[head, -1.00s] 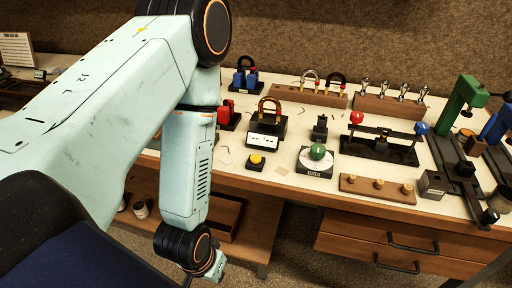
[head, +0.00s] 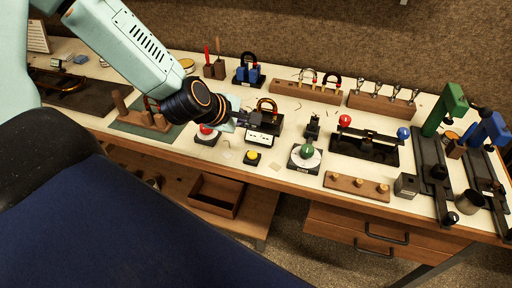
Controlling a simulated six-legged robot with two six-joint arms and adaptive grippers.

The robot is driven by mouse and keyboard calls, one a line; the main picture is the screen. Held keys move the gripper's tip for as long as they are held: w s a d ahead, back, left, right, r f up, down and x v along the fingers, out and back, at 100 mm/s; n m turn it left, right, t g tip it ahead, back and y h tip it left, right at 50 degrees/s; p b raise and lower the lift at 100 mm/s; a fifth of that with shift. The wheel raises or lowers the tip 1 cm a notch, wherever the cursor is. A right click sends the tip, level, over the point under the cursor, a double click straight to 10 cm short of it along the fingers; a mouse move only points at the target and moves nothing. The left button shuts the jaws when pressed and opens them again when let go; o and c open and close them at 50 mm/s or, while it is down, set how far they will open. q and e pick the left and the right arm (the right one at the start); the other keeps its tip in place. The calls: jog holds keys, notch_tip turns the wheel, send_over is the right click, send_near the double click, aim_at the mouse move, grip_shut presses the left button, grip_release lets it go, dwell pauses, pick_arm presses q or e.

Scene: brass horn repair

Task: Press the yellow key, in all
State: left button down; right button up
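The yellow key (head: 252,155) is a round yellow button on a small black base near the front of the bench. It stands clear, with nothing touching it. My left gripper (head: 238,119) is at the end of the arm coming in from the upper left. It is above and left of the yellow key, apart from it. Its fingers are small, dark and partly hidden by the wrist, so I cannot tell whether they are open. My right gripper is not in view.
A brass-shackled device (head: 262,130) stands just behind the key. A red button (head: 206,130) is to its left and a green-knobbed dial (head: 306,151) to its right. A wooden peg block (head: 357,187) lies along the front edge. Bare bench surrounds the key's front.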

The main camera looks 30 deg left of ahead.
pick_arm(q)
jog(key=n, duration=0.5)
jog(key=shift+f, duration=0.2)
jog(key=shift+w+f, duration=0.15)
jog(key=shift+w, duration=0.1)
jog(key=b, duration=0.6)
send_over(250, 155)
notch_tip(250, 155, down, 6)
jog(key=shift+d+f, duration=0.1)
jog(key=shift+f, duration=0.15)
jog(key=shift+s+f+b, duration=0.15)
jog(key=shift+f+b, duration=0.75)
jog(key=shift+b, duration=0.15)
jog(key=shift+f, duration=0.15)
